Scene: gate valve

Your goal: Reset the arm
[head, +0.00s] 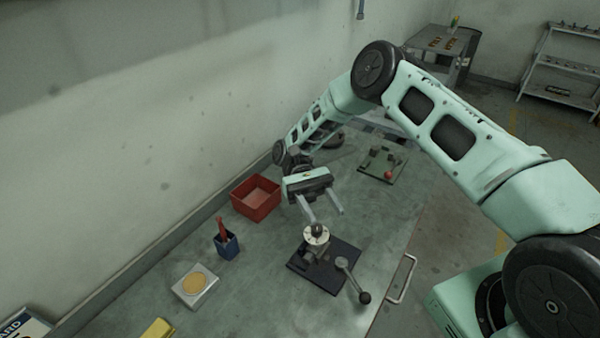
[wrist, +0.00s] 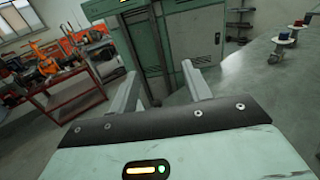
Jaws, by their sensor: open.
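My gripper (head: 324,215) is open and empty above the workbench, its two pale fingers apart and pointing down toward the front. In the wrist view its fingers (wrist: 160,88) are spread with nothing between them. The gate valve (head: 317,236) stands on a dark base plate (head: 329,276) just in front of the gripper. A lever with a black ball knob (head: 364,297) slants down at the plate's right side. In the head view the gripper is apart from the valve.
A red bin (head: 256,198) stands left of my gripper. A blue cup (head: 227,245) with a red-handled tool, a white block with a tan disc (head: 195,284) and a yellow object (head: 158,328) lie further left. A green plate with a red knob (head: 388,174) is behind. The wall borders the bench.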

